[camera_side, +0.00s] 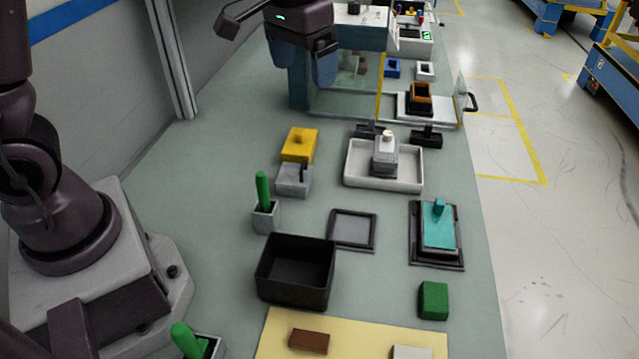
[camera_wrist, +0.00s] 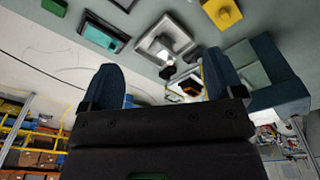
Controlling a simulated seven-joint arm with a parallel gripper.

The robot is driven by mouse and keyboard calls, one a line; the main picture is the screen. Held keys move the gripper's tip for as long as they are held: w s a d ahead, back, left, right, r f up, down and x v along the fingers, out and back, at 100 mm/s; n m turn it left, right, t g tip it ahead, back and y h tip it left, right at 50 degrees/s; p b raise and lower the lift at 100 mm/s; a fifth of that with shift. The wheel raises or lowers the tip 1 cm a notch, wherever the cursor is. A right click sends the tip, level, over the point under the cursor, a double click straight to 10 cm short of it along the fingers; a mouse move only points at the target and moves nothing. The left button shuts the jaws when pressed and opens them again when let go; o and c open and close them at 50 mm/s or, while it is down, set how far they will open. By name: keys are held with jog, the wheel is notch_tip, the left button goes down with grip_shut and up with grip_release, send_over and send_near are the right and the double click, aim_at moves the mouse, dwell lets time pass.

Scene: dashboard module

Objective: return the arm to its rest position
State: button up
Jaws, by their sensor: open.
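My gripper (camera_side: 324,68) is raised at the top of the side view, in front of the blue-framed clear cabinet (camera_side: 298,88). The hand is tilted, so the wrist view looks across the bench and out to the floor. My gripper touches nothing that I can see.
Below stand a white tray (camera_side: 355,179) with a grey block (camera_side: 385,158), a yellow block (camera_side: 300,146), a black bin (camera_side: 295,272), a teal block (camera_side: 439,230) and a green block (camera_side: 433,301). A wall post (camera_side: 172,60) rises at the left.

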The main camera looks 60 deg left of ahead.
jog(key=s+r+t, duration=0.2)
jog(key=s+r, duration=0.1)
jog(key=s, duration=0.6)
jog(key=s+r+m+t, duration=0.1)
jog(key=s+r+t, duration=0.1)
jog(key=s, duration=0.7)
jog(key=shift+d+r+m+t, duration=0.25)
jog(key=shift+r+m+t, duration=0.05)
jog(key=shift+r, duration=0.35)
